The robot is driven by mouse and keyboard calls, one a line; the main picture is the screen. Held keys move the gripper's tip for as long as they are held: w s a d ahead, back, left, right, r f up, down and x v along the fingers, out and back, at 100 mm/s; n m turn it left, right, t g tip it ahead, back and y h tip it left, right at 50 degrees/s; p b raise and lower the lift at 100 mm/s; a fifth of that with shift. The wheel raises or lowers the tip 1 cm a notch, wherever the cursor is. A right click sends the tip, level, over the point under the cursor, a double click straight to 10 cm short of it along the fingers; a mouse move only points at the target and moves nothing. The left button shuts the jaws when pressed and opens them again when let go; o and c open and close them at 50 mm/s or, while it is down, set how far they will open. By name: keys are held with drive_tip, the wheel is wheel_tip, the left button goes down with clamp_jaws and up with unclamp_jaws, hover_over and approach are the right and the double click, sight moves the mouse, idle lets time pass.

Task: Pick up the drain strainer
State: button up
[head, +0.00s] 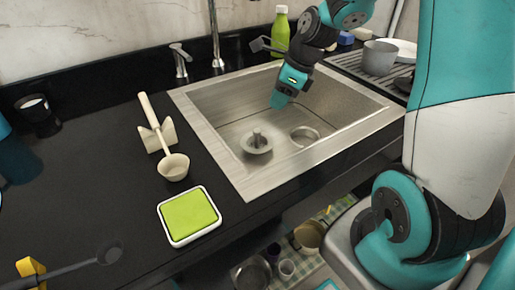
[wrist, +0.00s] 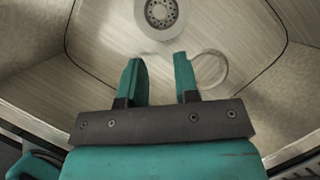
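The drain strainer (head: 257,148) is a grey disc with a short upright knob, on the floor of the steel sink (head: 228,113), left of a round drain ring (head: 304,135). In the wrist view, the strainer (wrist: 145,22) is at the top edge, partly cut off, seen from above with a ring of small holes at its centre. My gripper (head: 279,100) hangs over the sink, above and behind the strainer in the head view. In the wrist view, my gripper (wrist: 158,60) has its two teal fingers apart with nothing between them. The drain ring (wrist: 226,70) lies just right of the fingers.
Sink walls surround my gripper. A faucet (head: 217,62) and green bottle (head: 280,32) stand behind the sink. A drying rack with a grey pot (head: 379,57) is at right. A ladle (head: 173,166) and green sponge (head: 189,215) lie on the black counter at left.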

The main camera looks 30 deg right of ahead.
sight(259, 130)
drive_tip(key=b+x, duration=0.3)
drive_tip(key=x, duration=1.1)
drive_tip(key=shift+w+f, duration=0.1)
clamp_jaws()
